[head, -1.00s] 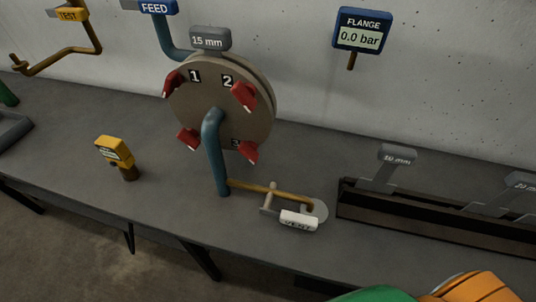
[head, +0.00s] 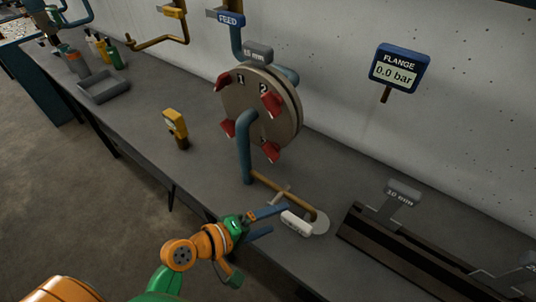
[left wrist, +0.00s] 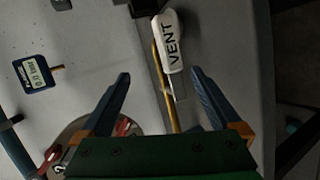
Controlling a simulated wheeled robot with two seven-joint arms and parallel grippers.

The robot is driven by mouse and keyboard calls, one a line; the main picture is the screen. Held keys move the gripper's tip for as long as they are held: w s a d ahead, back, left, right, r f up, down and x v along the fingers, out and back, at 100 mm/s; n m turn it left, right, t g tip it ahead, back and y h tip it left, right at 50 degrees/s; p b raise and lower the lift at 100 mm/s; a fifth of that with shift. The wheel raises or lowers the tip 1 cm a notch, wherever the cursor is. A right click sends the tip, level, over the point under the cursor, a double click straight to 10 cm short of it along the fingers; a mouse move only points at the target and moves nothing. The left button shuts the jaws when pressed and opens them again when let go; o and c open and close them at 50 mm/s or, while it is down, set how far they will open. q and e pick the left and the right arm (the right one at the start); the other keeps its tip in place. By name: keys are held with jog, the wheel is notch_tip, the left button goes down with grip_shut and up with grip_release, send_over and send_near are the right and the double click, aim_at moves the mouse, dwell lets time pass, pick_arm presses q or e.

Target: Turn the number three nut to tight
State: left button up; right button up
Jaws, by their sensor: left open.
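The round flange plate (head: 290,101) stands upright on the bench, with several red nuts around its face and number labels. The number three nut (head: 271,152) is the lower right red one; its label is partly covered by the blue pipe (head: 244,150). My left gripper (head: 277,219) is open and empty, in front of and below the flange, near the white VENT tag (head: 296,223). In the left wrist view its open fingers (left wrist: 160,74) have the VENT tag (left wrist: 169,42) beyond and between them. The flange and red nuts show at lower left there, partly hidden. My right gripper is not in view.
The FLANGE gauge (head: 399,68) reads 0.0 bar. A dark rack (head: 385,243) with a 10 mm tag (head: 403,193) stands to the right. A yellow-topped device (head: 175,124) stands left of the flange. A grey tray (head: 104,87) lies farther left.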

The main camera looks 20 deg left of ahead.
aim_at(267, 155)
pick_arm(q)
jog(key=w+a+r+n+t+y, duration=0.2)
jog(key=w+a+r+n+t, duration=0.5)
jog(key=n, duration=0.6)
jog(key=x, duration=0.2)
jog(key=p+x, duration=0.1)
jog(key=x, duration=0.2)
jog(key=shift+w+f+p, duration=0.35)
jog(key=shift+w, duration=0.05)
jog(key=shift+w+d+f, duration=0.1)
jog(key=shift+w+d, duration=0.1)
jog(key=shift+w, duration=0.15)
jog(key=shift+s, duration=0.1)
jog(key=shift+c, duration=0.7)
jog(key=c, duration=1.2)
